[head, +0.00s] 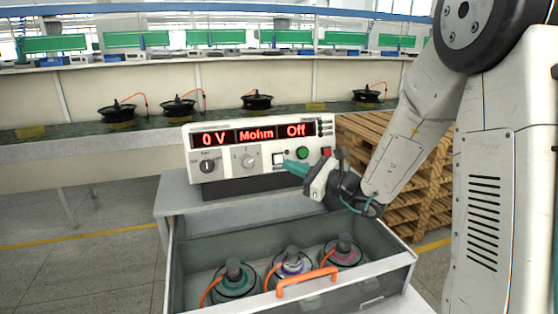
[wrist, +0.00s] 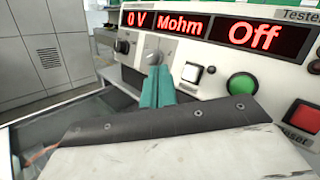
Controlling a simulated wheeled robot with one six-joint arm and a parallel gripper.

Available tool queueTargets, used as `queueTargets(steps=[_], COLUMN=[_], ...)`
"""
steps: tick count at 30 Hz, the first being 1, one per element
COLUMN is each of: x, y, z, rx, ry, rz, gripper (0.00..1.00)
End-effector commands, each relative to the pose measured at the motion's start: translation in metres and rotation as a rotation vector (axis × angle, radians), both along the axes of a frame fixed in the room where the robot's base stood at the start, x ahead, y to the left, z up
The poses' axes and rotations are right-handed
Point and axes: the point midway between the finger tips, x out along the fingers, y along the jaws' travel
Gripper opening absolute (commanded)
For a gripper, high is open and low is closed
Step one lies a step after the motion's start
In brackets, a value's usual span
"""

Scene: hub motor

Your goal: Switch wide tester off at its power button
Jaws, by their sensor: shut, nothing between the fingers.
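The wide tester (head: 226,163) stands on a grey drawer cabinet, its red displays lit and reading "0 V", "Mohm" and "Off". Its white square button (wrist: 192,73) sits in a dark frame below the displays; its label is too small to read. It also shows in the head view (head: 278,159). A round green button (wrist: 242,86) and a red square button (wrist: 304,116) are to its right. My gripper (head: 287,164) has its teal fingers shut and empty, close in front of the panel. In the wrist view the fingertips (wrist: 158,72) appear just left of the white button; contact cannot be told.
Below the tester, an open drawer (head: 405,262) with an orange handle holds three motors with orange cables. Wooden pallets (head: 425,185) stand at right behind my arm. A long bench (head: 60,150) with several black hub motors runs behind.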

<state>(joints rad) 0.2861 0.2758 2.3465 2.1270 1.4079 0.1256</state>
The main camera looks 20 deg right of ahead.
Motion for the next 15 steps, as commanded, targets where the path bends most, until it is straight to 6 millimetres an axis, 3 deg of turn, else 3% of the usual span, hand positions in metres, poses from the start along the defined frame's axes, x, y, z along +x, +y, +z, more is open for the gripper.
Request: queueTargets(steps=[15], x=[-0.048], y=[0.0], z=[0.013], rx=[0.0], ry=[-0.002], rz=[-0.001], gripper=[0.0])
